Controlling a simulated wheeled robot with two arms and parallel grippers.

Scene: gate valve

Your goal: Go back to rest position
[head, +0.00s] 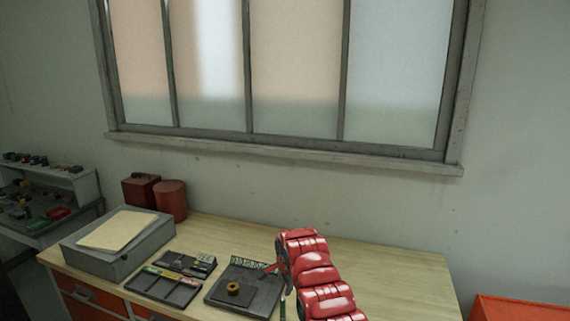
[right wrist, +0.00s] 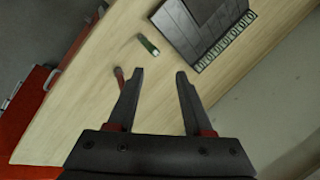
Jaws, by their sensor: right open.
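My right gripper (right wrist: 160,73) is open and empty in the right wrist view. Its two dark fingers are apart above the wooden bench top (right wrist: 100,65), with bare wood between their tips. In the head view my red right arm reaches over the bench (head: 395,275) from the bottom, and it mostly hides the gripper. A dark tray (head: 262,303) with a brass-coloured ring (head: 233,288) on it lies left of my arm. My left gripper is not in view.
A grey box (head: 120,258) with a paper on top, a red canister (head: 171,200) and a small parts tray (head: 165,291) stand on the left. A small green-and-metal piece (right wrist: 148,45) lies beyond my fingers. The bench's right side is clear. A red cabinet (head: 515,309) stands at the right.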

